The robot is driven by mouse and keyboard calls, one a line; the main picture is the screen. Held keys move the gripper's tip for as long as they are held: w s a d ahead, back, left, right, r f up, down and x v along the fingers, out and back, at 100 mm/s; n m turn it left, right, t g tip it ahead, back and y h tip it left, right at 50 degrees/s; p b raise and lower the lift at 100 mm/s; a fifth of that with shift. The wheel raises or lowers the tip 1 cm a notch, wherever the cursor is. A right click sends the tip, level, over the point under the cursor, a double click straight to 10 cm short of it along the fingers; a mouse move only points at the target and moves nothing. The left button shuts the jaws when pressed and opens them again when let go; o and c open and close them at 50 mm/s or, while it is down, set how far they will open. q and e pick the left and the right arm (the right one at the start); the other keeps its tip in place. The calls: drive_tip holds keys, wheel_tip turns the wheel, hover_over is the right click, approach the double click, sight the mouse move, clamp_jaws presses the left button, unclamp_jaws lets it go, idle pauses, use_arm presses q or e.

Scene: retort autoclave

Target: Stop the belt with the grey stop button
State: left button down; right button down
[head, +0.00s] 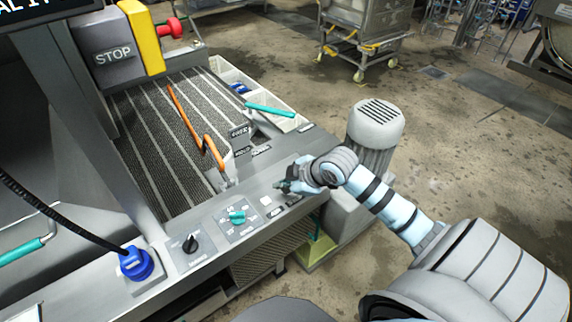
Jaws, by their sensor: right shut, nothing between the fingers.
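A control panel (215,243) runs along the near edge of the belt. A small pale square button (265,201) sits on it, with small dark pieces (277,212) beside it; their labels are too small to read, so I cannot tell which is the grey stop button. My right gripper (281,186) is shut and empty, just above the panel and slightly up and right of the pale button. I cannot tell whether it touches the panel. The ribbed belt (150,150) lies behind the panel. My left gripper is not in view.
A teal knob (237,216), a black knob (190,243) and a blue connector (135,263) sit along the panel. A grey motor (376,125) stands right of the gripper.

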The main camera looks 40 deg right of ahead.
drive_tip(key=w+d+r+n+t, duration=0.1)
drive_tip(key=w+d+r, duration=0.2)
drive_tip(key=r, duration=0.1)
drive_tip(key=shift+w+d+r, duration=0.2)
drive_tip(key=shift+w+r, duration=0.1)
drive_tip(key=shift+w, duration=0.1)
drive_tip(key=shift+a, duration=0.1)
wheel_tip(320, 180, down, 8)
drive_tip(key=b, duration=0.8)
drive_tip(key=shift+f+b, duration=0.35)
drive_tip(key=shift+f, duration=0.1)
idle(0.4)
drive_tip(key=shift+f, duration=0.4)
